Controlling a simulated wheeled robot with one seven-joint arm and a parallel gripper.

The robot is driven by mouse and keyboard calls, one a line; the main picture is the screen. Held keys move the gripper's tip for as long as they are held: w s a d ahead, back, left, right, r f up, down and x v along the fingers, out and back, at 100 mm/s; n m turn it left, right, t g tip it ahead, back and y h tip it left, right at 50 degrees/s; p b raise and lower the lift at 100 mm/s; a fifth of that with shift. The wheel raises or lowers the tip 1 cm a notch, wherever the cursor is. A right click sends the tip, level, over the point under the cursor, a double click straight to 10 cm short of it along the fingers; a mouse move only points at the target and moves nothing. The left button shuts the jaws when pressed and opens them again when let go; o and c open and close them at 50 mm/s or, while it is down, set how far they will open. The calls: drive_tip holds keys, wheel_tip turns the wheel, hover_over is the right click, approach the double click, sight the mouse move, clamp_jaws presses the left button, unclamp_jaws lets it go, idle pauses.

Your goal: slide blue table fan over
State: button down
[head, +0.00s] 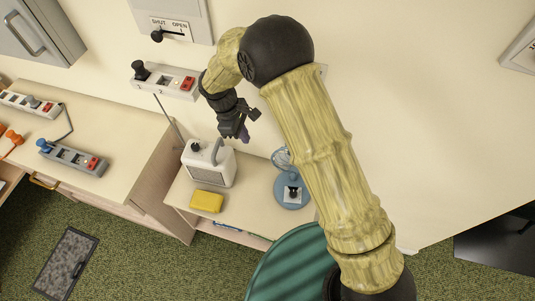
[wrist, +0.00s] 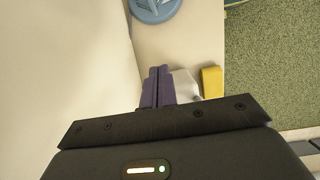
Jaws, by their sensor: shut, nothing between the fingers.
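The blue table fan (head: 289,190) stands on a low pale table (head: 243,178), toward its right end. Its round base shows, and its paler head sits behind, partly covered by my arm. Part of its blue base (wrist: 153,9) is at the top edge of the wrist view. My gripper (head: 246,135) is in the air above the back of the table, left of the fan and apart from it. Its purple fingers (wrist: 158,84) are shut together with nothing between them.
A white radio-like box (head: 208,165) with an antenna stands left of the fan, close below my gripper. A yellow block (head: 206,201) lies in front of it. A wall rises behind the table. Tabletop between the yellow block and the fan is bare.

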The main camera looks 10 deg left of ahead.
drive_tip(key=d+f+p, duration=0.5)
drive_tip(key=d+f, duration=0.2)
drive_tip(key=f, duration=0.2)
drive_tip(key=shift+f+p, duration=0.3)
drive_tip(key=shift+p, duration=0.05)
idle(0.3)
